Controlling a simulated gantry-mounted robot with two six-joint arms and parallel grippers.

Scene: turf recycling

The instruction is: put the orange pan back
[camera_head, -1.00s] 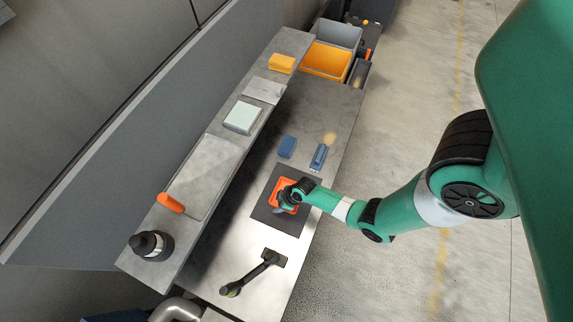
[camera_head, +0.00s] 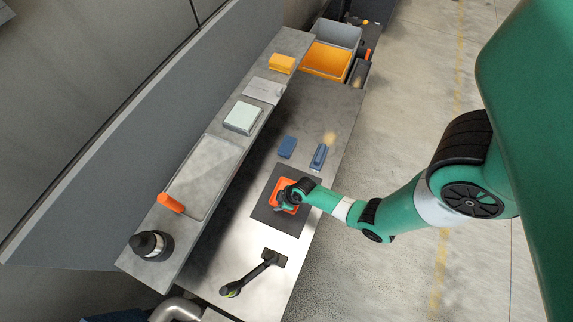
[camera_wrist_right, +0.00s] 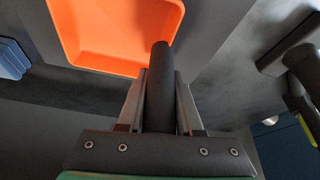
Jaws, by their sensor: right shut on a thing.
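The orange pan (camera_head: 277,184) is over the dark square mat (camera_head: 262,213) on the lower bench, partly hidden by my right gripper (camera_head: 284,199). In the right wrist view the orange pan (camera_wrist_right: 115,30) is at the top, with its dark handle (camera_wrist_right: 161,85) running down between the fingers. My right gripper (camera_wrist_right: 161,100) is shut on that handle. I cannot tell whether the pan touches the mat. My left gripper is not in view.
A blue block (camera_head: 287,147) and a blue tool (camera_head: 318,156) lie beyond the mat. A black-handled tool (camera_head: 255,274) lies nearer. The raised shelf holds a pale green box (camera_head: 243,117), a yellow block (camera_head: 282,64) and a dark bottle (camera_head: 150,246). Bins (camera_head: 326,62) stand at the far end.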

